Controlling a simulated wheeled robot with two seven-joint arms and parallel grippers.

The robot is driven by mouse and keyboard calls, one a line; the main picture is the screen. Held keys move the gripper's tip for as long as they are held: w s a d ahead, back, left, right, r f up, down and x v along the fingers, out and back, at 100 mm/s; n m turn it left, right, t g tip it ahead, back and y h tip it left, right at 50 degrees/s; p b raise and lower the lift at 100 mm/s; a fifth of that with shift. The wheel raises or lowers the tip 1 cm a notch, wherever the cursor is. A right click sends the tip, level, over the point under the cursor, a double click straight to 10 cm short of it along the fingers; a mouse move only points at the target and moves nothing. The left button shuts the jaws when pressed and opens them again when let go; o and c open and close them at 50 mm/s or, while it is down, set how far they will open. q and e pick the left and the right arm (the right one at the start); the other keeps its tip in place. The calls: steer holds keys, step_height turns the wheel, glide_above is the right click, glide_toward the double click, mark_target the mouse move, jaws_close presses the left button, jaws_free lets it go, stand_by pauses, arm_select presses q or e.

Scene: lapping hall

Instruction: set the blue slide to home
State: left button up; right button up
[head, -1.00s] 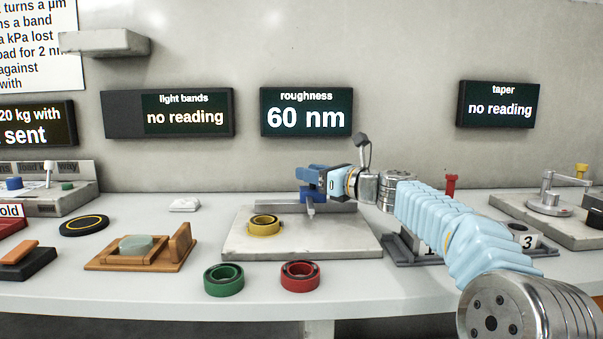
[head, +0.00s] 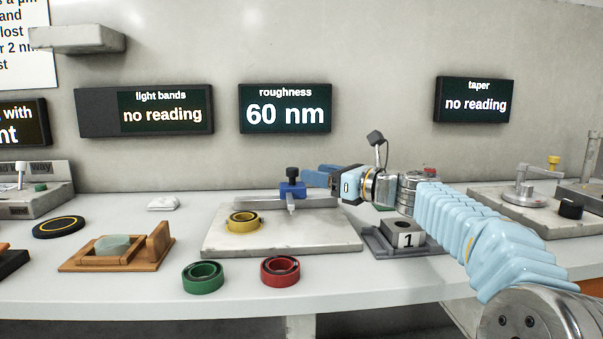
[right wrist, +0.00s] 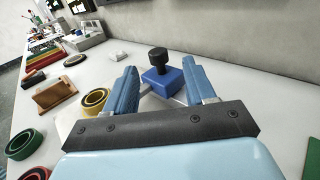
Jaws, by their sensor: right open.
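The blue slide (head: 292,190) with a black knob (head: 292,173) on top sits on a grey rail (head: 318,202) at the back of a pale plate (head: 290,240). A small pale tip hangs from its front. My right gripper (head: 310,179) is just right of the slide in the head view, fingers pointing left at it. In the right wrist view the open fingers (right wrist: 160,66) stand apart, with the blue slide (right wrist: 161,83) seen beyond and between them. It looks free of the fingers. No home mark can be made out. My left gripper is out of view.
A yellow ring (head: 243,222) lies on the plate. A green ring (head: 203,277) and a red ring (head: 280,270) stand in front of it. A grey tray with a block marked 1 (head: 405,236) is to the right, under my right arm. The roughness display (head: 285,108) reads 60 nm.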

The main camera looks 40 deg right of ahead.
steer(key=v, duration=0.6)
steer(key=shift+s+d, duration=0.1)
stand_by(0.3)
